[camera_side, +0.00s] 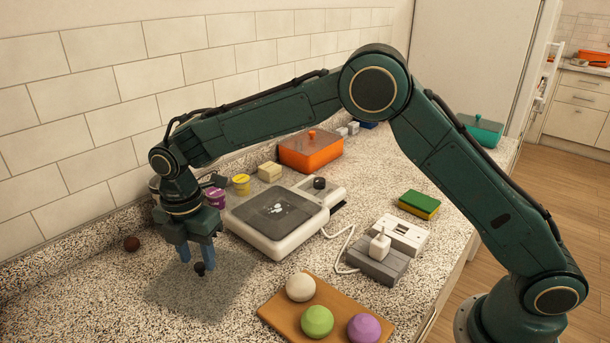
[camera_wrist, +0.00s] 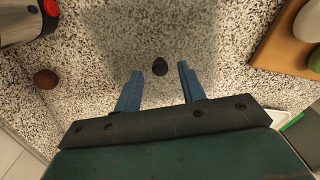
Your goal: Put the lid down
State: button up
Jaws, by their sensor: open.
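The lid is a see-through dark grey square panel (camera_side: 180,292) with a small black knob (camera_side: 200,269). It appears to lie flat on the speckled counter below my gripper. It also shows in the wrist view as a grey see-through square (camera_wrist: 185,38) with its black knob (camera_wrist: 160,68). My gripper (camera_side: 197,262) points down over the lid with its two blue fingers open. In the wrist view, the knob shows between the fingertips (camera_wrist: 159,72), with a gap on each side. Nothing is held.
A white appliance with a dark square top (camera_side: 280,213) stands behind the lid. A wooden board (camera_side: 285,322) with several balls lies at the front right. A brown ball (camera_side: 132,244) sits to the left. A grey block (camera_side: 372,262), an orange box (camera_side: 310,154) and a sponge (camera_side: 419,204) stand farther right.

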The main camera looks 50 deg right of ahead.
aim_at(202, 264)
notch_tip(202, 264, up, 11)
dwell(0.5)
jog(key=shift+d, duration=0.1)
dwell(0.4)
jog(key=s+d+r+m+t, duration=0.1)
jog(key=s+d+r+m, duration=0.4)
jog(key=s+d, duration=0.25)
jog(key=s+d+r+m+t, duration=0.2)
jog(key=s+d+r+m, duration=0.4)
jog(key=d, duration=0.3)
jog(key=s+d+f+m+t, duration=0.1)
jog(key=s+d+m, duration=0.3)
jog(key=s, duration=0.5)
jog(key=s+d+f+m+t, duration=0.1)
jog(key=s+d+f+m, duration=0.3)
jog(key=s+m, duration=0.3)
jog(key=s, duration=0.2)
jog(key=shift+s+d+f+t, duration=0.15)
jog(key=shift+s+f+t, duration=0.05)
jog(key=shift+s+t, duration=0.15)
